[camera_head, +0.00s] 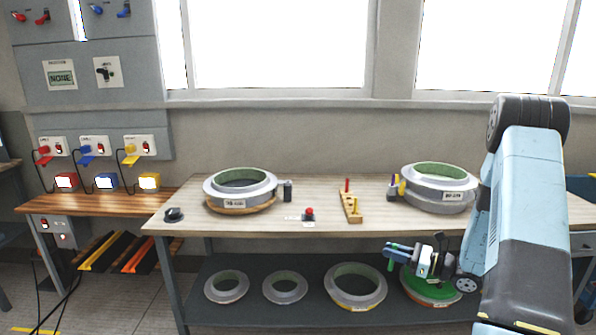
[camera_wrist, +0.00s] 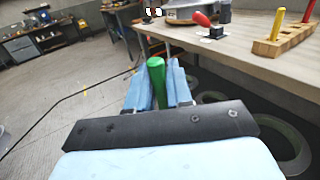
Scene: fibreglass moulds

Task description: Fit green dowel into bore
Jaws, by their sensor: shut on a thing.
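My gripper (camera_head: 393,251) is shut on the green dowel (camera_head: 391,265), which hangs below the fingers in the head view. In the wrist view the green dowel (camera_wrist: 157,80) stands between the two blue fingers, with its rounded end beyond them. The gripper is in front of the bench, below the level of its top. A wooden rack (camera_head: 352,211) on the bench holds a red and a yellow dowel; it also shows in the wrist view (camera_wrist: 268,47). The right ring mould (camera_head: 440,201) has a small dark fitting with a yellow pin at its left. I cannot make out which opening is the bore.
The left ring mould (camera_head: 240,203) has a dark fitting (camera_head: 287,192) at its right. Several ring moulds stand on the lower shelf (camera_head: 313,268), near my gripper. The bench front edge lies above the gripper.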

